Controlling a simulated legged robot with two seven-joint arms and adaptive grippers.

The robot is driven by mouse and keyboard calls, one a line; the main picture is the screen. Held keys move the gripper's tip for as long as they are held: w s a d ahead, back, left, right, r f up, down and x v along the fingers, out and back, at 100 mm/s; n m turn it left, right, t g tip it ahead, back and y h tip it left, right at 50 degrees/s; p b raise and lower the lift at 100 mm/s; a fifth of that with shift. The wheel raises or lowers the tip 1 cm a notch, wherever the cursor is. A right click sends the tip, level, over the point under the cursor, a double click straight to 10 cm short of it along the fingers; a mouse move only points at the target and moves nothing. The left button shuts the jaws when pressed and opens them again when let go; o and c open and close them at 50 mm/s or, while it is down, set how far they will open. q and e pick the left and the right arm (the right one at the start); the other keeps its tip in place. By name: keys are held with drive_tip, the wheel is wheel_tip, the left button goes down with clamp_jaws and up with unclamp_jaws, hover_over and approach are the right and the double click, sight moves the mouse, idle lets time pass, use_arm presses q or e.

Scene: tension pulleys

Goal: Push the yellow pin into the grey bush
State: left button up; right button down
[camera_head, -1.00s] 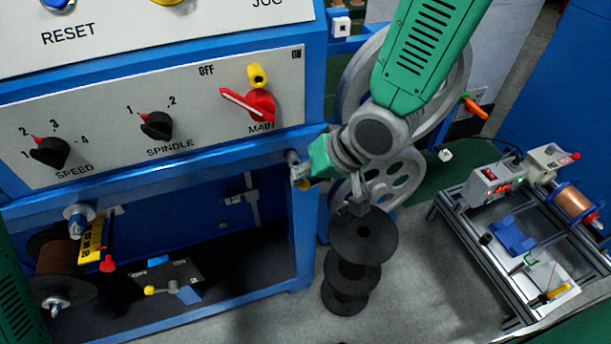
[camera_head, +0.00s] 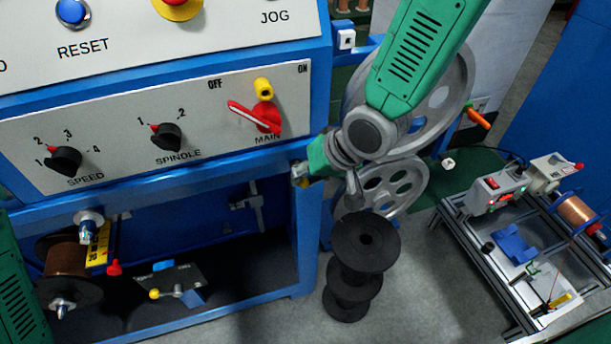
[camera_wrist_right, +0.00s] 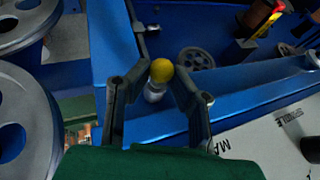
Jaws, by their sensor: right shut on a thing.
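The yellow pin (camera_wrist_right: 161,70) shows as a round yellow head between the two fingers of my right gripper (camera_wrist_right: 162,66) in the wrist view. The fingers are shut on it. A light grey cylindrical piece, apparently the grey bush (camera_wrist_right: 153,92), shows against the yellow head; I cannot tell how deep the pin sits in it. In the head view my right gripper (camera_head: 302,175) is at the right end of the blue beam, by the corner post, and mostly hides the pin and bush. My left gripper is out of view.
The control panel (camera_head: 110,135) with its red main switch (camera_head: 262,115) is just above and left. Large grey pulley wheels (camera_head: 395,185) stand behind my right arm. Stacked black spools (camera_head: 365,242) are on the floor below. A small winding bench (camera_head: 470,250) is at the right.

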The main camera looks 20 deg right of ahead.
drive_tip(key=shift+w+p, duration=0.35)
drive_tip(key=shift+w+r, duration=0.15)
drive_tip(key=shift+w, duration=0.05)
idle(0.8)
drive_tip(key=c, duration=1.4)
unclamp_jaws()
drive_tip(key=shift+o, duration=0.2)
drive_tip(key=shift+o, duration=1.1)
drive_tip(key=shift+s, duration=0.1)
